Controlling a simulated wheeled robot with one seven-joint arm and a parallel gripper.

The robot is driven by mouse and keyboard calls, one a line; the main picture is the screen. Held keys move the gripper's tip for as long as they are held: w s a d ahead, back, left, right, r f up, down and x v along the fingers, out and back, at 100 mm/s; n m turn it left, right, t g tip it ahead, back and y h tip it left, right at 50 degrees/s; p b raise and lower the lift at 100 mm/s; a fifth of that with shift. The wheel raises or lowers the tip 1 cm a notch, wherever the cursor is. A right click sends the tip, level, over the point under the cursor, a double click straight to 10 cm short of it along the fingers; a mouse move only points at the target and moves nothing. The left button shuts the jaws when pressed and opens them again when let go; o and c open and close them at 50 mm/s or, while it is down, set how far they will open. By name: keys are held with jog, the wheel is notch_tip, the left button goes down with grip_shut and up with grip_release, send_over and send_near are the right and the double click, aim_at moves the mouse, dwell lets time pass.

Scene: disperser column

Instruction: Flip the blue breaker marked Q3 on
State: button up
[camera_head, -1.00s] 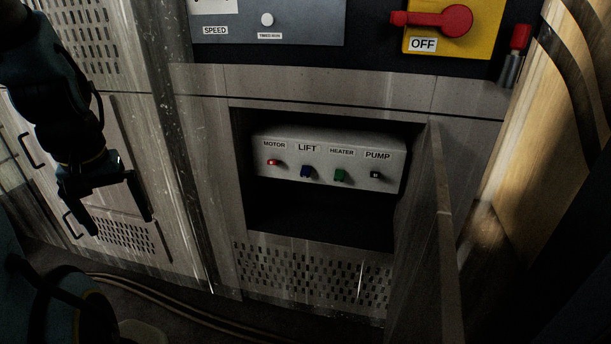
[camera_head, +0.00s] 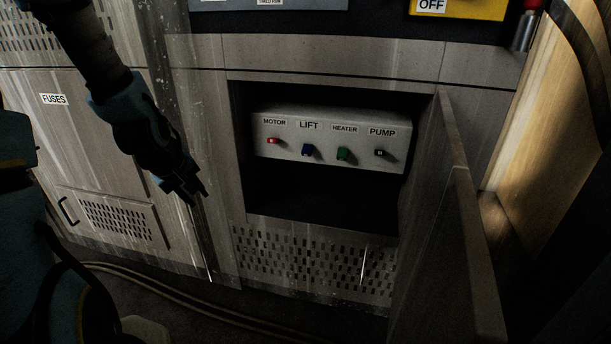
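A grey breaker box (camera_head: 330,146) sits inside an open recess in the cabinet. It carries a row of coloured levers under the labels MOTOR, LIFT, HEATER and PUMP. The blue breaker (camera_head: 307,151) is under LIFT, second from left, and its lever appears to point down. I see no Q3 mark on it. My gripper (camera_head: 192,198) is left of the recess, in front of the cabinet face, apart from the box and pointing down to the right. Its fingers look close together and dark, so whether they are open or shut is unclear.
A red lever (camera_head: 272,141), a green lever (camera_head: 343,154) and a black lever (camera_head: 380,153) flank the blue one. An open door (camera_head: 455,230) stands out on the recess's right side. A FUSES panel (camera_head: 54,99) is at left. Cables (camera_head: 190,305) lie on the floor.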

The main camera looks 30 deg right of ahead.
jog(key=d+f+n+h+b, duration=0.1)
jog(key=d+f+b, duration=0.1)
jog(key=d, duration=0.3)
jog(key=w+d+f+n+t+h+b, duration=0.1)
jog(key=d+f+n+h, duration=0.1)
jog(key=d+f, duration=0.2)
jog(key=d+f+n+h+b, duration=0.2)
jog(key=d+f, duration=0.2)
jog(key=d, duration=0.2)
jog(key=shift+w+d+b, duration=0.2)
jog(key=shift+d+b, duration=0.05)
jog(key=shift+b, duration=0.05)
grip_shut()
jog(key=w+d+f+n+t+h+b, duration=0.1)
jog(key=d+n+t+h+b, duration=0.4)
jog(key=n, duration=1.4)
jog(key=d+t+b, duration=0.3)
jog(key=d+b, duration=0.1)
jog(key=d, duration=0.3)
jog(key=shift+w+d+n+t, duration=0.3)
jog(key=shift+d, duration=0.05)
